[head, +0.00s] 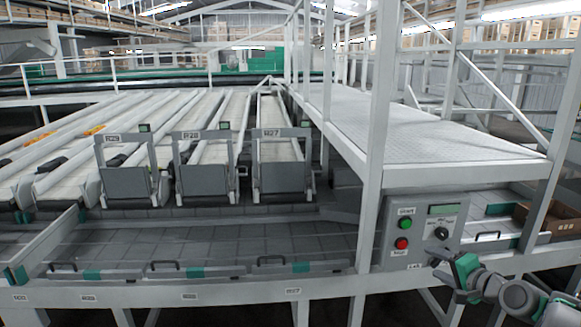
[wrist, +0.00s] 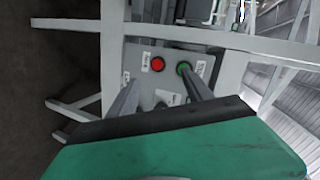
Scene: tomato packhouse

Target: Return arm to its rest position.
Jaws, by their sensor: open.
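My gripper (head: 435,263) is at the lower right of the head view, in front of the grey control box. In the wrist view its two fingers (wrist: 159,78) stand apart with nothing between them. The control box (head: 421,257) has a green button (head: 405,224), a red button (head: 402,244), a black knob (head: 441,233) and a small display (head: 442,210). In the wrist view the red button (wrist: 157,64) lies between the fingertips and the green button (wrist: 183,68) beside the right one. I cannot tell the exact gap between fingertips and box.
A white post (head: 376,150) and rail frame stand left of the box, under a raised walkway (head: 430,135). A cardboard box (head: 545,222) sits at the right. Sorting lanes with grey flaps (head: 283,177) fill the left, above a grey tiled trough (head: 190,240).

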